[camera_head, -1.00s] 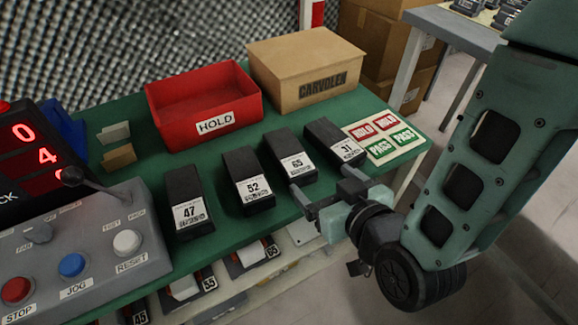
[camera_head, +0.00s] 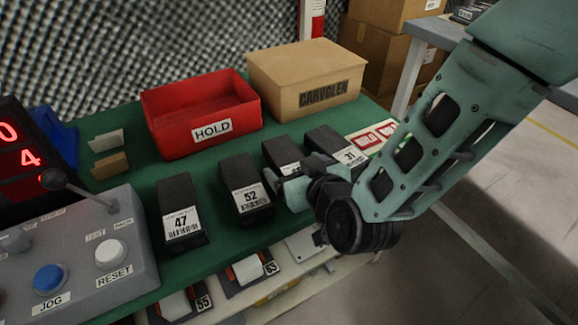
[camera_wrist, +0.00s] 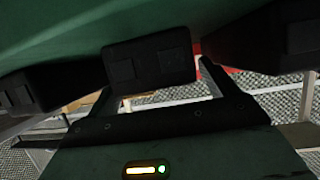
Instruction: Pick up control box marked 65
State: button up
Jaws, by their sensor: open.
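The control box marked 65 (camera_head: 280,150) is a black block on the green table (camera_head: 222,255), between boxes 52 and 31. Its white label is partly hidden by my gripper (camera_head: 287,174). My gripper is open and low over the table's front side, at the near end of box 65. In the wrist view, my two fingers (camera_wrist: 156,80) reach toward a dark box (camera_wrist: 150,58) that lies between their lines; its number does not show, but by position it appears to be 65. I cannot tell whether the fingers touch it.
Box 52 (camera_head: 245,185) stands close on the left, box 31 (camera_head: 328,142) close on the right, and box 47 (camera_head: 180,210) farther left. A red HOLD bin (camera_head: 205,135) and a cardboard carton (camera_head: 305,82) stand behind. A control panel (camera_head: 85,255) is at the left.

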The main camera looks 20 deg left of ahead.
jog(key=shift+w+a+f, duration=0.3)
jog(key=shift+w+a, duration=0.15)
jog(key=shift+w, duration=0.05)
jog(key=c, duration=1.3)
jog(key=shift+r, duration=0.1)
